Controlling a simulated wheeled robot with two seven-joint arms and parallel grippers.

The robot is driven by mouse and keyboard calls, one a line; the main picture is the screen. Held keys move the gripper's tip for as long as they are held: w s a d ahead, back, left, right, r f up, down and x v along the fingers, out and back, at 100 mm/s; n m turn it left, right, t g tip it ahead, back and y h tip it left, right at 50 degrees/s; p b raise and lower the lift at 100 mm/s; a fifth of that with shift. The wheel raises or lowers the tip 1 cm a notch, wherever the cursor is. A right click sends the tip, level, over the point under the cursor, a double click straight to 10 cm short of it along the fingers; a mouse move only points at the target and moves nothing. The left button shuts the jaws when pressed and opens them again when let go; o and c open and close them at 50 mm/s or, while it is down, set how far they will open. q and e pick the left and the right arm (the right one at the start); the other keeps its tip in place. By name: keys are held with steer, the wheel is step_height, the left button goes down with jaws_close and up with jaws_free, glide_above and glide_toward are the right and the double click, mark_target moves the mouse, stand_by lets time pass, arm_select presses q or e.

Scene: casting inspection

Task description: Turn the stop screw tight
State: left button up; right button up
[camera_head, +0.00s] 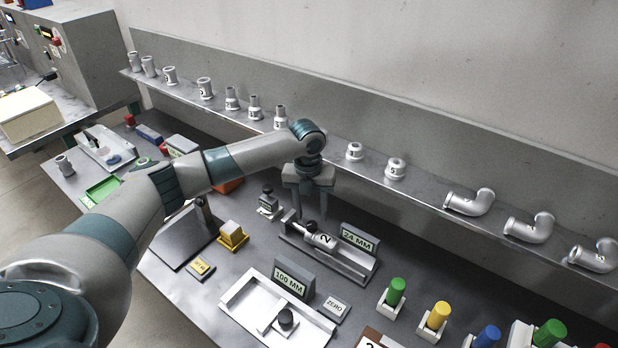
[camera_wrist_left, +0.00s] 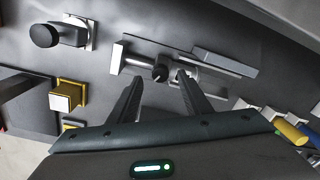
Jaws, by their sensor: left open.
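The stop screw appears to be the black knob (camera_head: 310,226) on the grey fixture (camera_head: 352,268) beside the "24 MM" sign. A silver casting marked 2 (camera_head: 326,241) lies in that fixture, just right of the knob. My left gripper (camera_head: 310,213) points down over the fixture with its fingers apart and empty. In the left wrist view the black knob (camera_wrist_left: 160,73) shows between and just beyond the two fingertips (camera_wrist_left: 159,78). Whether the fingers touch it cannot be told. The fingers partly hide the fixture in that view. My right gripper is in neither view.
The "24 MM" sign (camera_head: 358,240) stands behind the fixture. A small block with a black knob (camera_head: 268,202) is to its left, and a yellow block (camera_head: 232,235) farther left. A white tray (camera_head: 243,293) lies in front. A shelf (camera_head: 420,191) with several castings runs behind.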

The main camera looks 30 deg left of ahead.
mark_target(309, 222)
arm_select(q)
step_height(309, 222, up, 14)
steer(key=b, duration=0.3)
steer(key=shift+a, duration=0.3)
steer(key=shift+s, duration=0.1)
